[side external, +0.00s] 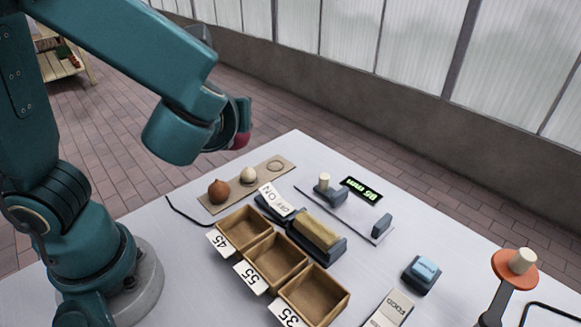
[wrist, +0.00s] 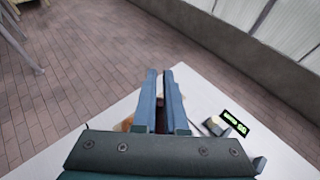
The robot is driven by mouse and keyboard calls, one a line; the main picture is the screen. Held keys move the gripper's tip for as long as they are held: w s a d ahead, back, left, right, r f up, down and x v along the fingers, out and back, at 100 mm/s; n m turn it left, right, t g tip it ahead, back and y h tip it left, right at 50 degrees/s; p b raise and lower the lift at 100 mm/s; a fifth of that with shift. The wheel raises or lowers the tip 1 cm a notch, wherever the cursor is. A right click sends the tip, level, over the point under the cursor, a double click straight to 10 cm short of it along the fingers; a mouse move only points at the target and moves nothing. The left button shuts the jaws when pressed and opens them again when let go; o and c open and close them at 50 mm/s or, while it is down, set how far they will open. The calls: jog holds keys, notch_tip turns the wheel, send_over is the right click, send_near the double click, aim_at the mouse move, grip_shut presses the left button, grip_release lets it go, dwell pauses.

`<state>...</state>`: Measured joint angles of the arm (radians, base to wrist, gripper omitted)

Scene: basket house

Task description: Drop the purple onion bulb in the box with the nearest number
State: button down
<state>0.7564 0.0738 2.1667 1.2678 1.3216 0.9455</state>
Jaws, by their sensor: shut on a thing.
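My gripper (side external: 240,122) is raised above the far left of the table, shut on the purple onion bulb (side external: 243,140), which shows dark red beneath the fingers in the side external view. In the wrist view the blue-grey fingers (wrist: 165,88) are close together, and the bulb is mostly hidden. Three open wooden boxes stand in a row at the front: box 45 (side external: 217,240), box 55 (side external: 250,278) and box 35 (side external: 290,314). A small display (side external: 361,191) shows green figures that I cannot read surely; it also shows in the wrist view (wrist: 234,122).
A board (side external: 207,208) holds a brown onion (side external: 219,191), a pale bulb (side external: 248,175) and an empty ring mark (side external: 277,163).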

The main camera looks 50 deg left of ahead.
jog(key=s+d+f+n+g, duration=0.2)
jog(key=s+f+n+g, duration=0.1)
jog(key=n+g, duration=0.3)
jog(key=s+d+f+n+g+h, duration=0.1)
jog(key=s+d+f+n+g, duration=0.1)
jog(key=n+g, duration=0.5)
jog(key=s+d+f+n+g+h, duration=0.1)
jog(key=s+d+f+n+g, duration=0.1)
jog(key=s+f+n+g, duration=0.2)
jog(key=shift+s+f+n+g, duration=0.15)
jog(key=shift+s+n+g, duration=0.3)
jog(key=shift+n+g, duration=0.35)
jog(key=shift+s+f+n+g, duration=0.15)
jog(key=shift+s+n+g, duration=0.25)
jog(key=shift+n+g, duration=0.4)
jog(key=w+d+r+n+t+h, duration=0.2)
jog(key=d+r+n+h, duration=0.1)
jog(key=d+n+h, duration=0.55)
jog(key=w+d+r+n+t+h, duration=0.25)
jog(key=d+n+h, duration=0.25)
jog(key=n+h, duration=0.6)
jog(key=shift+m, duration=0.25)
jog(key=shift+s+a+f, duration=0.1)
jog(key=shift+f, duration=1.15)
jog(key=shift+a+f, duration=0.1)
jog(key=shift+f, duration=1.15)
jog(key=c, duration=0.9)
grip_release()
